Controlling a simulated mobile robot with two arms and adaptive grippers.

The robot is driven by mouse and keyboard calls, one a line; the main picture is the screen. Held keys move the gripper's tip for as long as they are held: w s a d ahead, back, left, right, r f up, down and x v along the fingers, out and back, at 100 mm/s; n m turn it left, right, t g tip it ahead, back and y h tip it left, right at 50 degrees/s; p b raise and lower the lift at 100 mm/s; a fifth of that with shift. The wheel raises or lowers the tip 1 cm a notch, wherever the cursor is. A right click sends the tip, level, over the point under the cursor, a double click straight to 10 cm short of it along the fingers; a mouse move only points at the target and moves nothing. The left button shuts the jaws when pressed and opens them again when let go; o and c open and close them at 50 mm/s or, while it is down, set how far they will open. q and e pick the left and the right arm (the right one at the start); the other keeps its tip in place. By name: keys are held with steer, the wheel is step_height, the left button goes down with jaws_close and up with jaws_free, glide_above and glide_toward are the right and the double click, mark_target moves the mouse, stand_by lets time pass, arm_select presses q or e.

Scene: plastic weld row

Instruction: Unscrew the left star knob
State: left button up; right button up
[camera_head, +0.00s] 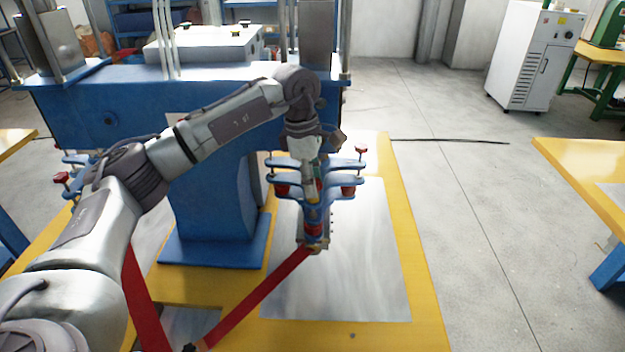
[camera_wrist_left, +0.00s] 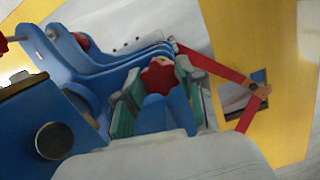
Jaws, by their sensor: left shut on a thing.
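My left gripper (camera_head: 313,190) reaches down over the blue clamp bracket (camera_head: 345,174) on the machine's front. In the left wrist view, its teal-padded fingers (camera_wrist_left: 158,95) stand on both sides of a red star knob (camera_wrist_left: 159,76) and are shut on it. The knob's lobed top shows between the pads; its stem is hidden. I cannot tell from the head view which knob this is, as the wrist and fingers cover part of the bracket. Another red knob (camera_head: 360,149) stands at the bracket's upper right. My right gripper is not in view.
A red hinged linkage (camera_head: 258,298) runs from below the bracket toward the front left, above the metal plate (camera_head: 375,270). The blue machine column (camera_head: 215,205) stands left of the gripper. Open floor lies to the right, before a yellow-topped table (camera_head: 590,175).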

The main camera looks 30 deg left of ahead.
arm_select(q)
steer(key=n, duration=0.6)
steer(key=shift+t+y, duration=0.3)
steer(key=shift+t, duration=0.1)
steer(key=n+y, duration=0.1)
steer(key=n, duration=0.6)
steer(key=shift+r+p, duration=1.65)
steer(key=shift+r, duration=0.9)
